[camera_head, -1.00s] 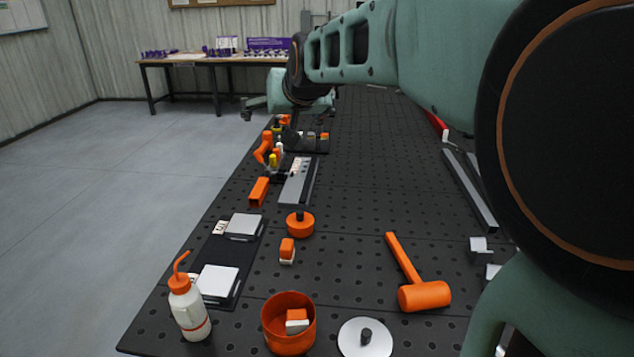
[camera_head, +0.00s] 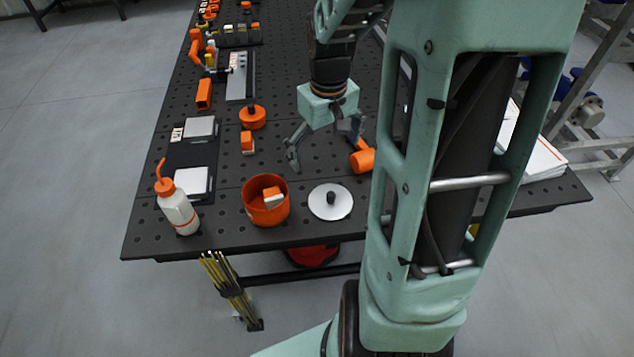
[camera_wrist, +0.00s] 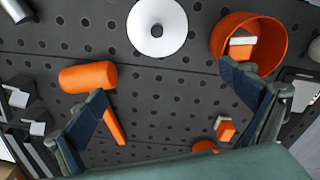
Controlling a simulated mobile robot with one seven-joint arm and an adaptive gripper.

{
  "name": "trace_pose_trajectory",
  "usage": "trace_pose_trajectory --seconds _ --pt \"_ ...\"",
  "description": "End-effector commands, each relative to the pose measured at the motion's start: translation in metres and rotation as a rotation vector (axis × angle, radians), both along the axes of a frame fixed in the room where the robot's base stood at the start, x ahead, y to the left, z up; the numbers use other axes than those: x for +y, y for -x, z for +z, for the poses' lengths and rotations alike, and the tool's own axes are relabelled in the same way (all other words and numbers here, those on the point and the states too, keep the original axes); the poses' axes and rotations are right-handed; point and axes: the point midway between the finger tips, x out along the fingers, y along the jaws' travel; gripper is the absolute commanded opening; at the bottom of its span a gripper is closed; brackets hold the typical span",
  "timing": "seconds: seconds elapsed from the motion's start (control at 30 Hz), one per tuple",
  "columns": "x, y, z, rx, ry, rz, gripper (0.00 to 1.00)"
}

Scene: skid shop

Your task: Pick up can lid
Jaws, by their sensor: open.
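The can lid (camera_head: 330,203) is a flat pale disc with a dark knob in its middle. It lies on the black perforated table (camera_head: 225,240) near the front edge, just right of an orange can (camera_head: 284,212). The can is open at the top and holds an orange and white block (camera_head: 272,197). My gripper (camera_head: 325,148) is open and empty above the table, behind the lid. In the wrist view, my gripper (camera_wrist: 165,115) has its fingers spread, and the lid (camera_wrist: 172,38) shows whole at the top, beyond the fingertips.
An orange mallet (camera_head: 363,160) lies right of my gripper, partly hidden by my arm. A second block (camera_head: 247,144) and an orange round part (camera_head: 252,118) stand to the left. A white bottle (camera_head: 178,208) stands at the front left corner.

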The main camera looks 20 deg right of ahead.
Motion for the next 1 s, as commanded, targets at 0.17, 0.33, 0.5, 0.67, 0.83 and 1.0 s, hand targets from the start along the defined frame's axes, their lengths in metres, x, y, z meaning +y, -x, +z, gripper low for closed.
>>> trace_pose_trajectory --seconds 0.17,0.33,0.5,0.67,0.83,1.0 --pt "-0.006 0.027 -0.007 0.069 -0.021 0.002 0.98" --pt "-0.006 0.033 -0.028 0.086 -0.027 0.006 0.98" --pt "-0.006 0.032 -0.054 0.083 -0.027 0.005 0.98" --pt "-0.006 0.031 -0.065 0.080 -0.026 0.004 0.98" --pt "-0.006 0.032 -0.080 0.083 -0.027 0.005 0.98" --pt "-0.006 0.032 -0.103 0.082 -0.027 0.005 0.98"
